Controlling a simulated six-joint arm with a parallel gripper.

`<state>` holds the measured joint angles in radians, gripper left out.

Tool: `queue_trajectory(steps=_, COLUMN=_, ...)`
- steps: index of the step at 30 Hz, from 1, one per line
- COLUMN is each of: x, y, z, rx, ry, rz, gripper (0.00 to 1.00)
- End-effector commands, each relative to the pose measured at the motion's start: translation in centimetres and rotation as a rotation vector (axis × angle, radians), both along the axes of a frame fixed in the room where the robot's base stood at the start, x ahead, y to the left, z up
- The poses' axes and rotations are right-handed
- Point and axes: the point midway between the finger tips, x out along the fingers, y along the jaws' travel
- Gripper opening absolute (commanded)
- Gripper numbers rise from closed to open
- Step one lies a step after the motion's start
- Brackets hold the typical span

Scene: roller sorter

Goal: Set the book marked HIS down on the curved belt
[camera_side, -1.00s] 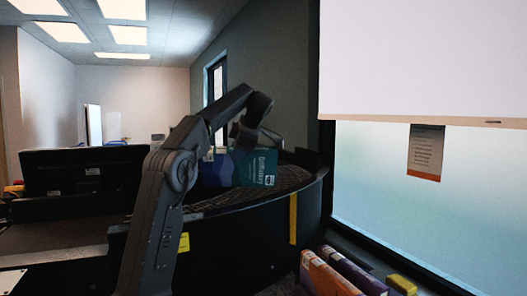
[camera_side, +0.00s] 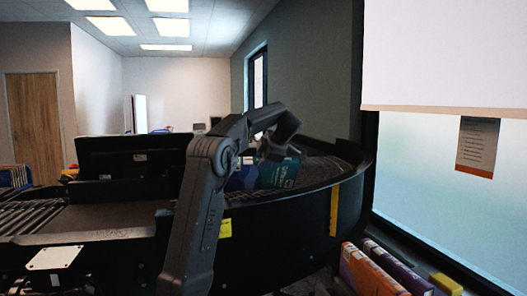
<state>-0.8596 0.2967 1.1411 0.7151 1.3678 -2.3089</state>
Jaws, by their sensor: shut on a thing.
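A teal and blue book (camera_side: 279,174) hangs at the end of my arm, just over or on the curved belt (camera_side: 322,170). Its label is too small and dark to read, so I cannot confirm the HIS mark. My gripper (camera_side: 270,154) is shut on the book's upper part. The belt's raised black front wall is close to the book's lower edge. I cannot tell whether the book touches the belt.
A straight roller section (camera_side: 30,217) lies to the left. A dark screen-like panel (camera_side: 130,158) stands behind it. Orange (camera_side: 368,270) and purple (camera_side: 398,264) books and a yellow block (camera_side: 446,285) sit at the front right, below the window.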

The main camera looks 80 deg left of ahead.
Motion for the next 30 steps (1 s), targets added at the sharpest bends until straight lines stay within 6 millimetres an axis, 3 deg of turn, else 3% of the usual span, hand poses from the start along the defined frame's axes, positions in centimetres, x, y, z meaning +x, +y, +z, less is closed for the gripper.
queue_trajectory(steps=16, x=0.0, y=0.0, z=-6.1, rx=0.003, ry=0.0, rz=-0.002, gripper=0.0)
queue_trajectory(steps=30, x=0.0, y=0.0, z=-7.4, rx=0.004, ry=-0.002, rz=-0.002, gripper=0.0)
